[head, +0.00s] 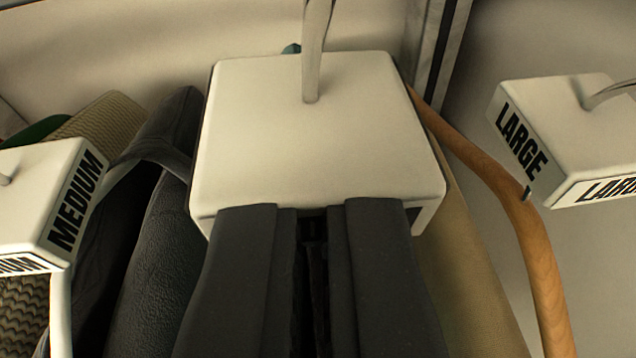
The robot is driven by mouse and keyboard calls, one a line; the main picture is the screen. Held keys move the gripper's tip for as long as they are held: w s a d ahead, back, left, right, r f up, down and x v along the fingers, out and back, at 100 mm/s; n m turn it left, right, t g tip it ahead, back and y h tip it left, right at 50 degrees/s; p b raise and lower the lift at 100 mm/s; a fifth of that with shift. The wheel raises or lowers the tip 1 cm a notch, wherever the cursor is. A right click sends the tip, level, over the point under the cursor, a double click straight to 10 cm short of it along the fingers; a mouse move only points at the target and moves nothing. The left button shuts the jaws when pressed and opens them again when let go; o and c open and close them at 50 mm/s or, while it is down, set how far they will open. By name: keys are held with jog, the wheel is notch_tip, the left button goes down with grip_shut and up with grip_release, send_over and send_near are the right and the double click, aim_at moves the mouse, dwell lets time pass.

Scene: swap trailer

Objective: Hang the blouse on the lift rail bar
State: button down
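Two dark grey fingers of my gripper (321,212) reach up from the bottom of the head view. Their tips overlap the near lower edge of a large white block (320,130), with a narrow dark gap between them. A grey metal hook (316,50) rises from the block's top and leaves the picture. My fingers hide what lies under the block's near edge, so I cannot tell whether they grip anything. Tan cloth (470,285) shows below the block on the right. I cannot tell which garment is the blouse. The lift rail bar is not recognizable here.
A white block marked MEDIUM (40,205) stands close on the left, and one marked LARGE (570,135) on the right, with a curved wooden hanger arm (530,240) nearby. Dark garments (165,235) crowd the left. A pale wall (130,45) and vertical metal strip (440,50) are behind.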

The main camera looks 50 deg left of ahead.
jog(key=shift+w+a+f, duration=0.1)
jog(key=shift+w+a, duration=0.15)
jog(key=b, duration=0.1)
jog(key=f, duration=0.1)
jog(key=f+b, duration=0.1)
jog(key=shift+w+a+b, duration=0.3)
jog(key=shift+a, duration=0.05)
jog(key=c, duration=1.6)
grip_release()
jog(key=shift+o, duration=0.2)
jog(key=shift+s, duration=0.1)
jog(key=b+v, duration=0.3)
jog(key=v, duration=1)
jog(key=shift+s+d, duration=0.1)
jog(key=shift+d, duration=0.15)
jog(key=s+d+f+m+t+h+b, duration=0.1)
jog(key=d+m+h+b, duration=0.3)
jog(key=d, duration=0.9)
jog(key=s+d+f+m+t+h+b, duration=0.2)
jog(key=d+m+t+h+b, duration=0.1)
jog(key=d, duration=1)
jog(key=m+h+b, duration=0.1)
jog(key=h+b, duration=0.1)
jog(key=h, duration=0.1)
jog(key=shift+s+d+t+h, duration=0.3)
jog(key=shift+t, duration=0.1)
